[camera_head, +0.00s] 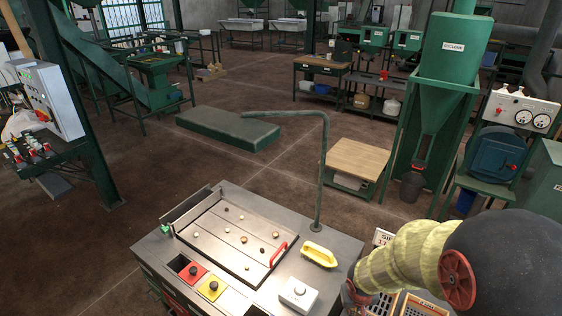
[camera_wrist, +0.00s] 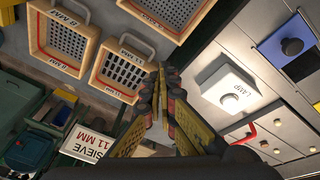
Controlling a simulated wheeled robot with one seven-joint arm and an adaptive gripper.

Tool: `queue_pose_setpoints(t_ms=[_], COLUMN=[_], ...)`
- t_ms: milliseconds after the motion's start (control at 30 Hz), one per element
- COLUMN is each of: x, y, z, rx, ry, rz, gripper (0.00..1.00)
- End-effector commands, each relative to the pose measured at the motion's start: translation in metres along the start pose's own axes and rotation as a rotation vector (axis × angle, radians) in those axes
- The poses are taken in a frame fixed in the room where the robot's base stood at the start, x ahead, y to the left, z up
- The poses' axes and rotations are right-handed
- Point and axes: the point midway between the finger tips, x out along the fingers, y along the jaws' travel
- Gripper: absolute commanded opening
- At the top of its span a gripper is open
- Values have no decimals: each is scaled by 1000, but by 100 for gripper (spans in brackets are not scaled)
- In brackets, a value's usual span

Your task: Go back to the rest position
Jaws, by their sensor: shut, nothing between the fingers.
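My gripper (camera_wrist: 161,72) shows in the wrist view with its two yellow-and-black fingers together at the tips and nothing between them. In the head view my gripper (camera_head: 355,297) is at the lower right, beside the right edge of the metal bench (camera_head: 345,262). My yellow-sleeved arm reaches in from the lower right corner. The gripper is close to wooden-framed sieves (camera_head: 420,306), partly hidden by the arm. In the wrist view a white lamp box (camera_wrist: 231,88) is right of the fingers, and the 11 mm sieve (camera_wrist: 124,62) is left of them.
Open floor (camera_head: 110,245) lies left of the bench.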

Motion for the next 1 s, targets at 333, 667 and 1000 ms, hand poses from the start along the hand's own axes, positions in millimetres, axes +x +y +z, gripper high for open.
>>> queue_pose_setpoints(t_ms=[333,667,1000], x=[-109,-179,-215], y=[9,-12,-12], z=[74,123,124], rx=[-17,37,63], ry=[-103,24,253], rz=[-4,-99,-107], gripper=[0,0,0])
